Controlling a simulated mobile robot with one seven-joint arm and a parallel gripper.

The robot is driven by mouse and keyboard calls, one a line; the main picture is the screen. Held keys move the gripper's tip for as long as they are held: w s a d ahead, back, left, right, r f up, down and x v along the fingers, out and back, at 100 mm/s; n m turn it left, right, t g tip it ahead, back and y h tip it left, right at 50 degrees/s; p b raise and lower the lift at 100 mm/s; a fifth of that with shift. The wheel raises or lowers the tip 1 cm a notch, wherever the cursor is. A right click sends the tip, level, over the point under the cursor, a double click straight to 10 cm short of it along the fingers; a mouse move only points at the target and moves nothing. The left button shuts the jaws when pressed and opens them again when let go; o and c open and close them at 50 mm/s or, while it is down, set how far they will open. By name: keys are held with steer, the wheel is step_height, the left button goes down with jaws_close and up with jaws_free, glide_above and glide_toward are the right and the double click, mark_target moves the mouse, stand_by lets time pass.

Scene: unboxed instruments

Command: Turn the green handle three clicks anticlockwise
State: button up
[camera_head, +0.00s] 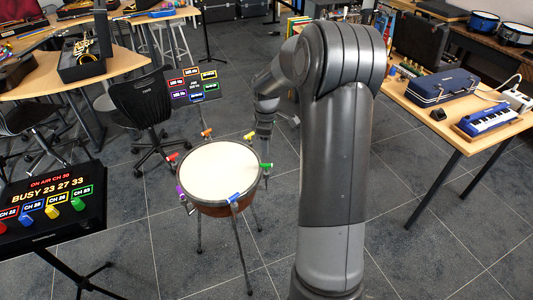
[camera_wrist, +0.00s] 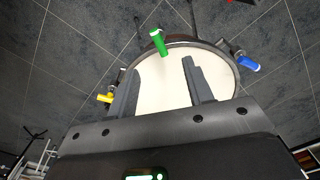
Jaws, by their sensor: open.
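A round drum (camera_head: 218,172) with a pale skin stands on thin legs, with several coloured handles around its rim. The green handle (camera_head: 266,165) sticks out at the rim's right side. In the wrist view the green handle (camera_wrist: 158,42) stands at the rim, ahead of my gripper (camera_wrist: 160,66). The gripper's two fingers are apart, with the pale skin showing between them. The handle lies beyond the fingertips, roughly centred between them, and appears apart from them. In the head view my wrist comes down near the green handle; the fingertips are hard to make out there.
The blue handle (camera_wrist: 248,63) and yellow handle (camera_wrist: 105,97) flank the green one. A black panel (camera_head: 52,237) with coloured knobs, one green, stands at left. A small sign board (camera_head: 193,84) stands behind the drum. A table (camera_head: 440,118) with instruments is at right. Floor around the drum is mostly clear.

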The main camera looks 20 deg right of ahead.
mark_target(266, 167)
step_height(266, 167, down, 10)
steer(key=m, duration=0.4)
steer(key=shift+f+m, duration=0.15)
steer(key=shift+m, duration=0.25)
jaws_close()
stand_by(0.5)
